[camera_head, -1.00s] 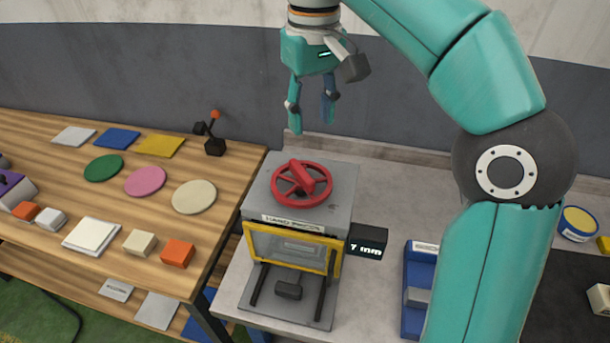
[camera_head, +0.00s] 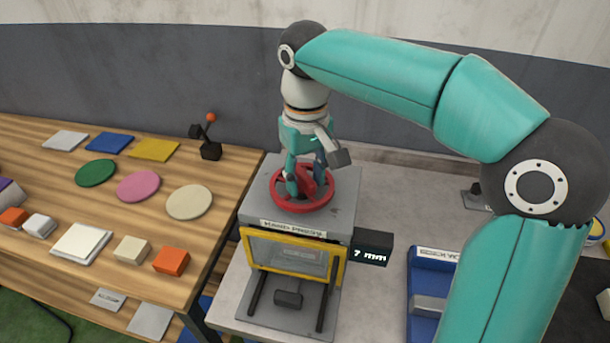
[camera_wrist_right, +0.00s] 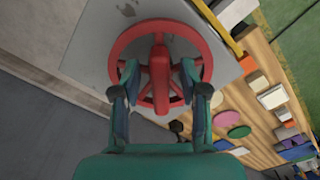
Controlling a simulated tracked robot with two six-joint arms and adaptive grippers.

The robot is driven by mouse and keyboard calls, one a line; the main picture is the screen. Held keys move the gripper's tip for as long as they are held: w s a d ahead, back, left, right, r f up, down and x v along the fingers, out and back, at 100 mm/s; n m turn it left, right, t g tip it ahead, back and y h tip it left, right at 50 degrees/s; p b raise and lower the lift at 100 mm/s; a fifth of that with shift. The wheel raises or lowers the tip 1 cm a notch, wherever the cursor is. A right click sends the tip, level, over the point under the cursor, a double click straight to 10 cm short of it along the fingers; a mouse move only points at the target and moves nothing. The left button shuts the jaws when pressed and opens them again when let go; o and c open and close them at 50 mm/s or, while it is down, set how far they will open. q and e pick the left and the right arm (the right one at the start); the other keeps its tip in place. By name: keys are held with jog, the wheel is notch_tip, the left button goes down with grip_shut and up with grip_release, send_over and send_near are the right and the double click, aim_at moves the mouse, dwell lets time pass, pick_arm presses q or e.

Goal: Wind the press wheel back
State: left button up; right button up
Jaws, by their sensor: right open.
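The red press wheel (camera_head: 318,204) lies flat on top of the grey hand press (camera_head: 342,212). It has a raised red bar across its middle, and it also shows in the right wrist view (camera_wrist_right: 204,52). My right gripper (camera_head: 305,188) points down over the wheel. Its fingers are open, one on each side of the raised bar (camera_wrist_right: 160,80), with a gap on both sides in the right wrist view. The display (camera_head: 371,250) on the press reads 7 mm. The yellow-framed guard (camera_head: 338,268) is at the front. My left gripper is not in view.
A wooden table (camera_head: 215,228) on the left carries coloured discs, squares and blocks. A small lever with an orange knob (camera_head: 210,118) stands at its back.

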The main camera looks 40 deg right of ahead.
grip_shut()
jog(key=shift+n, duration=0.4)
jog(key=n+p, duration=0.1)
jog(key=n, duration=0.2)
jog(key=shift+d+r+p, duration=0.1)
jog(key=shift+d+p, duration=0.1)
jog(key=shift+p, duration=0.15)
jog(key=shift+w+d+n+p, duration=0.15)
jog(key=shift+n+p, duration=0.4)
jog(key=shift+n, duration=1.35)
